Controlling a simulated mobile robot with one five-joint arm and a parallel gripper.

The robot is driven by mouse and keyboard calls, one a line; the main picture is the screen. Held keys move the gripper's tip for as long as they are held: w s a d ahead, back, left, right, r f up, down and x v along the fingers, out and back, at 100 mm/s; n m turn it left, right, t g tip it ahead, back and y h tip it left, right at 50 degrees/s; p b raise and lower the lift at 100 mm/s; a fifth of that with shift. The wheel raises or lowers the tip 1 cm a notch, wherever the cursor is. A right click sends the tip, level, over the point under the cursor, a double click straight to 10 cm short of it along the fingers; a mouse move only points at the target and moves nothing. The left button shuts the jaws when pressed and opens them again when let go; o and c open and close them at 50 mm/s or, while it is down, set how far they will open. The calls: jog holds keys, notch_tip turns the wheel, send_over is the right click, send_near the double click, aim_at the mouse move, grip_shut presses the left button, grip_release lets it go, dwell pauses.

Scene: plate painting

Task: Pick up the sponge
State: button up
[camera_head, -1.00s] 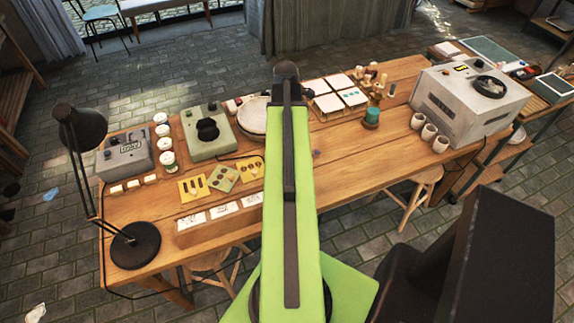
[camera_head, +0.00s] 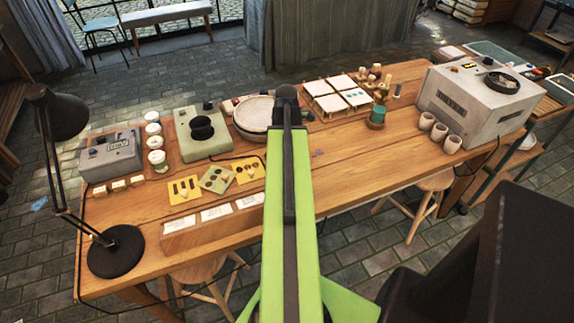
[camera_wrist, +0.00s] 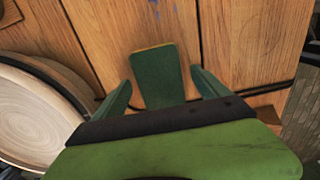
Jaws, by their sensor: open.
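In the wrist view the sponge (camera_wrist: 156,70) is a dark green block with a thin yellow edge at its far end. It appears over the wooden table top. My gripper (camera_wrist: 160,77) is open, with one green finger on each side of the sponge and a visible gap on both sides. I cannot tell the height of the fingers relative to it. The near end of the sponge is hidden behind my gripper's body. In the head view my arm covers this spot, so the sponge and the fingers do not show there.
A round pale dish (camera_wrist: 30,115) lies close to the left in the wrist view. A dark cable (camera_wrist: 262,90) runs across the wood at right. Bare wood (camera_head: 350,165) lies nearer.

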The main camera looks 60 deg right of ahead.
jog(key=shift+r, duration=0.1)
jog(key=c, duration=1.6)
jog(key=shift+o, duration=0.2)
jog(key=r+p, duration=0.5)
jog(key=shift+s+r, duration=0.15)
jog(key=shift+s, duration=0.05)
jog(key=s+d+r+p, duration=0.4)
jog(key=s+r+p, duration=0.1)
jog(key=s, duration=0.5)
jog(key=shift+s+d+r+p, duration=0.15)
jog(key=shift+d+r+p, duration=0.1)
jog(key=shift+r+p, duration=0.25)
jog(key=o, duration=0.9)
jog(key=shift+f, duration=0.15)
jog(key=c, duration=0.7)
jog(key=shift+o, duration=0.2)
